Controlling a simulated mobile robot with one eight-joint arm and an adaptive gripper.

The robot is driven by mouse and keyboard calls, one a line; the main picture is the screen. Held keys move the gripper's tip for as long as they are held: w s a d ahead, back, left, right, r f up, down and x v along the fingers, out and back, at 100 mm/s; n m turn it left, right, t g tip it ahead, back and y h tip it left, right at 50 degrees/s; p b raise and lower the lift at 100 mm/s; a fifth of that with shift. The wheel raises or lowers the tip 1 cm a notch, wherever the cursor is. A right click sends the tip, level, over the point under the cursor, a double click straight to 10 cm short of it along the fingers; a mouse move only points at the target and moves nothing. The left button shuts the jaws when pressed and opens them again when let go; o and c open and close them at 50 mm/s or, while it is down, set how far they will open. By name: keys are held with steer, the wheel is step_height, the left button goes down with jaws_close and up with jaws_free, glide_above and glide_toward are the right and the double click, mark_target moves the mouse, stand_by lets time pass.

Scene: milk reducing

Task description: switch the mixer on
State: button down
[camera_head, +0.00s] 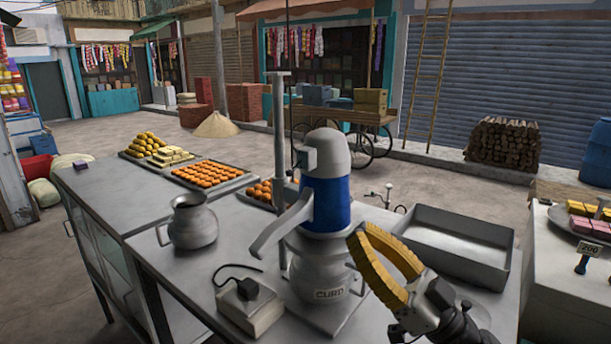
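The mixer is a grey and blue motor unit (327,200) on an upright metal post (279,130), with a grey arm angling down to the left. It stands above a metal pot (318,280) labelled "CURD". A pale box (250,308) with a black plug and a cable sits on the counter left of the pot; whether it has a switch is not clear. My gripper (362,236), with yellow ribbed fingers, is at the lower right, in front of and right of the pot. Its fingertips appear close together, and I see nothing held; their true gap is unclear from this angle.
A metal jug (190,222) stands on the counter, left of the mixer. Trays of orange sweets (208,174) and yellow sweets (147,143) lie behind it. An empty deep metal tray (455,240) is right of the mixer. The counter (125,215) is clear left of the jug.

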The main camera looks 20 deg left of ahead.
mark_target(295, 167)
steer(key=x, duration=1.3)
steer(key=shift+b, duration=0.4)
